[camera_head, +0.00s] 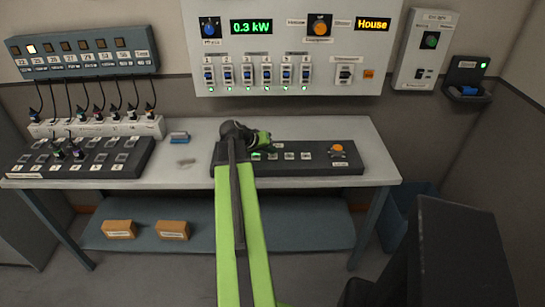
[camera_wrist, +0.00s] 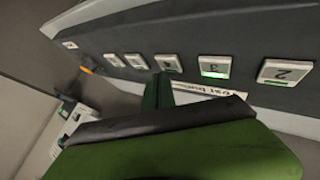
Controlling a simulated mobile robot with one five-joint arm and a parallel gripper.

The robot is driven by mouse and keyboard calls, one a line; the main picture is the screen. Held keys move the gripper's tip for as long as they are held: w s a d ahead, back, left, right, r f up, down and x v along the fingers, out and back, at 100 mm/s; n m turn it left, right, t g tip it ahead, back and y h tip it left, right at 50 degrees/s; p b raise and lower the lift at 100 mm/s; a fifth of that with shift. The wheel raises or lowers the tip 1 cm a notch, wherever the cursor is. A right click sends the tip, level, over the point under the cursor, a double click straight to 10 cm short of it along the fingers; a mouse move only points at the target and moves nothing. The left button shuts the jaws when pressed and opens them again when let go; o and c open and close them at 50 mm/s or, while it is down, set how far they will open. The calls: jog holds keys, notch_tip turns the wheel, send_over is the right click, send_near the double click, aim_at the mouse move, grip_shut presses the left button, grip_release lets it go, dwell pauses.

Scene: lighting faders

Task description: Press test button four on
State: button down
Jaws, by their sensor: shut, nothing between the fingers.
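The test button panel (camera_head: 350,160) is a dark box on the bench, with a row of pale square buttons. In the wrist view, button 2 (camera_wrist: 287,70) and button 3 (camera_wrist: 214,66) are readable, and button 3 has a bright green strip along its edge. The button beside 3, in fourth place (camera_wrist: 169,62), has a number too small to read and no clear green light. My gripper (camera_wrist: 160,86) is shut and empty, its tip close to this fourth button; I cannot tell whether it touches. In the head view my gripper (camera_head: 264,140) is over the panel's left half.
An orange knob (camera_head: 338,148) stands at the panel's right end. The wall panel (camera_head: 290,80) with switches rises behind. The bench (camera_head: 377,140) is bare right of the panel.

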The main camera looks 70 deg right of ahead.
aim_at(271, 157)
jog(key=shift+f, duration=0.1)
dwell(0.4)
jog(key=shift+f+b, duration=0.4)
jog(key=shift+b, duration=0.1)
jog(key=shift+r, duration=0.1)
jog(key=shift+r+p, duration=0.45)
jog(key=shift+p, duration=0.05)
notch_tip(271, 157, up, 6)
jog(key=p, duration=0.6)
